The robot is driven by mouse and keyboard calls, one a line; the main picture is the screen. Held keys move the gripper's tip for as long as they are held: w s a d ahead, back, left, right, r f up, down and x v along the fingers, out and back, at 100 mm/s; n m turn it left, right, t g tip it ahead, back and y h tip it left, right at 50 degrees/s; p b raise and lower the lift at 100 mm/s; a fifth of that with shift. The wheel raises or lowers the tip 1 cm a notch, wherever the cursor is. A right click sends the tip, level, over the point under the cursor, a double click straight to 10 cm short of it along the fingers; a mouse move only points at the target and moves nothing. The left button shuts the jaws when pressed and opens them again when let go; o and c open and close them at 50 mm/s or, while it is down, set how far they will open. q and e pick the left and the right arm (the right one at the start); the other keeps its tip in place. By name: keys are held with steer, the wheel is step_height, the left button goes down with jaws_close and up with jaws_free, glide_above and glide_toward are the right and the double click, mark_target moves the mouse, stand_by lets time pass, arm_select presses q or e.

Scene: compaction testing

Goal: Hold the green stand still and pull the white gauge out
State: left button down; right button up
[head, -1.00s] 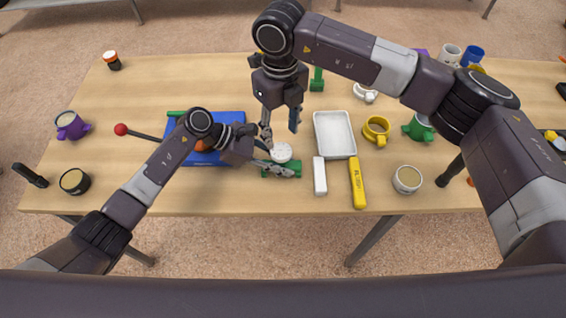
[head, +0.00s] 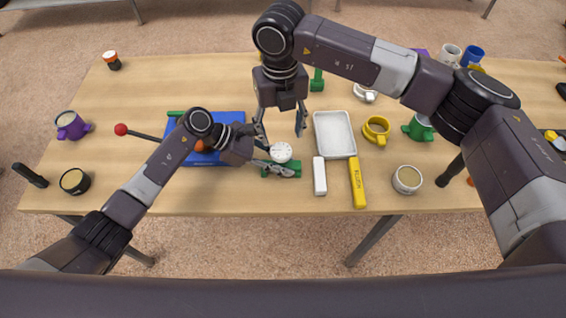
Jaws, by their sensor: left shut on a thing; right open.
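The white gauge (head: 281,152), a round white dial, sits at the green stand (head: 291,174) near the table's front middle. My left gripper (head: 283,168) comes in from the left and is shut on the green stand, covering part of it. My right gripper (head: 280,133) points down from above, open and empty, with its fingers spread either side just behind the gauge in the picture. I cannot tell its exact height above the gauge.
A white tray (head: 316,136), a white block (head: 320,176) and a yellow bar (head: 357,184) lie just right of the stand. A blue mat (head: 232,124) with an orange thing on it lies left, under my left arm. Mugs stand further right. The table's front edge is close.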

mark_target(281, 151)
arm_select(q)
steer(key=shift+d, duration=0.1)
arm_select(e)
steer(key=shift+f, duration=1.6)
arm_select(q)
steer(key=shift+s+d+r, duration=0.1)
steer(key=shift+s, duration=0.05)
arm_select(e)
steer(key=shift+s+f, duration=0.2)
steer(key=shift+f, duration=0.7)
steer(key=shift+w+a+f, duration=0.15)
steer(key=shift+a+f, duration=0.05)
steer(key=shift+f, duration=0.3)
steer(key=shift+d, duration=0.15)
steer(key=c, duration=1.5)
arm_select(q)
steer(key=shift+w+a, duration=0.2)
steer(key=shift+a, duration=0.1)
arm_select(e)
steer(key=shift+w+d+r, duration=0.1)
steer(key=shift+d+r, duration=0.05)
steer(key=shift+r, duration=0.55)
steer(key=shift+r, duration=0.1)
